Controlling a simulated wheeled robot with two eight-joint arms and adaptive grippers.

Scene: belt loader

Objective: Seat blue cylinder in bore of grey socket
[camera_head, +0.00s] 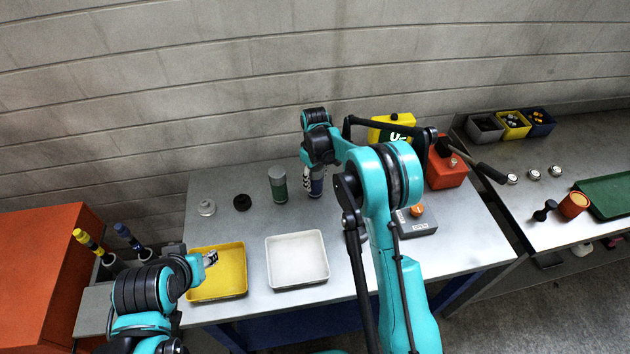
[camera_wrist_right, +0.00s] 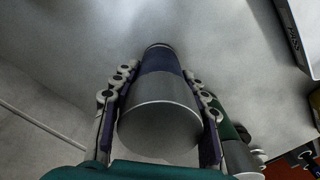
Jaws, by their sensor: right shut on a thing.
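The blue cylinder (camera_head: 316,188) is upright at the back of the steel table, with a blue band and grey ends. My right gripper (camera_head: 312,172) comes from above and is shut on it. In the right wrist view the cylinder (camera_wrist_right: 161,98) sits between both fingers, its grey end towards the camera. I cannot tell whether its lower end touches the table. A small grey ring-shaped piece (camera_head: 207,208), which looks like the grey socket, stands at the table's back left, well apart from the cylinder. My left gripper (camera_head: 210,258) is over the yellow tray; its jaws are too small to judge.
A green cylinder (camera_head: 278,185) stands just left of the blue one. A black ring (camera_head: 242,202) lies between it and the grey piece. A yellow tray (camera_head: 218,297) and white tray (camera_head: 298,286) are in front. A grey box with an orange button (camera_head: 419,229) is right.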

